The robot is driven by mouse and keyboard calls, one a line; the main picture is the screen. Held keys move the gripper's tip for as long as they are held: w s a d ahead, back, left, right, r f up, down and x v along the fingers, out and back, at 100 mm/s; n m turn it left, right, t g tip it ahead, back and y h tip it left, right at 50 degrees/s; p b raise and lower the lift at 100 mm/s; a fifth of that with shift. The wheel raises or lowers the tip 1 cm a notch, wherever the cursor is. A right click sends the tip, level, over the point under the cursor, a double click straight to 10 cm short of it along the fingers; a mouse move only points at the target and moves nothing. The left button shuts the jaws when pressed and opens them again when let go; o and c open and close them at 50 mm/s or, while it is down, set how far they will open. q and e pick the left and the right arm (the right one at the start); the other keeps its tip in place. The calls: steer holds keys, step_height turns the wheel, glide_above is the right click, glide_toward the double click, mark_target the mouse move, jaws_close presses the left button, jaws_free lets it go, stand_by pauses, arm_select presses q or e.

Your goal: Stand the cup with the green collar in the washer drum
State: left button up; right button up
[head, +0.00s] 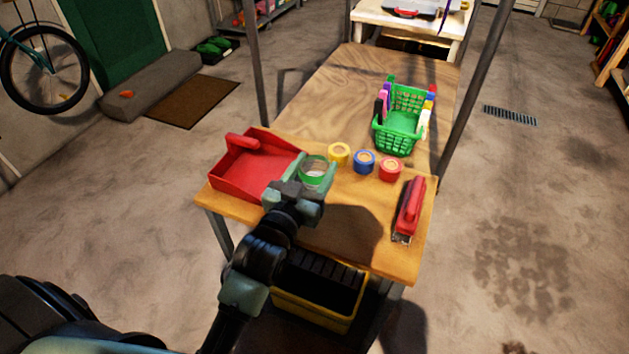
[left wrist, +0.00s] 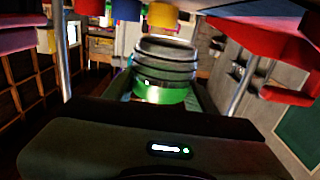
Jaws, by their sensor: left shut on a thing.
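The cup with the green collar (head: 315,163) is at the near side of the wooden table, between the red tray and the tape rolls. My left gripper (head: 312,174) is shut on it, with a finger on each side. In the left wrist view, the cup (left wrist: 165,64) shows ridged grey sides, and its green collar (left wrist: 160,95) is nearest my palm. That view appears upside down. I cannot tell whether the cup touches the tabletop. The washer drum is in neither view. My right gripper is not in view.
The wooden table (head: 325,90) carries a red tray (head: 232,180), yellow (head: 339,154), blue (head: 364,162) and red (head: 390,169) tape rolls, a red stapler (head: 410,207) and a green basket (head: 397,140) of markers. A yellow crate (head: 315,312) sits below. Floor at right is clear.

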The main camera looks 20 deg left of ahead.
mark_target(309, 189)
arm_select(q)
steer(key=shift+f, duration=1.9)
steer(key=o, duration=0.9)
steer(key=shift+f, duration=0.15)
steer(key=o, duration=0.4)
steer(key=shift+o, duration=0.2)
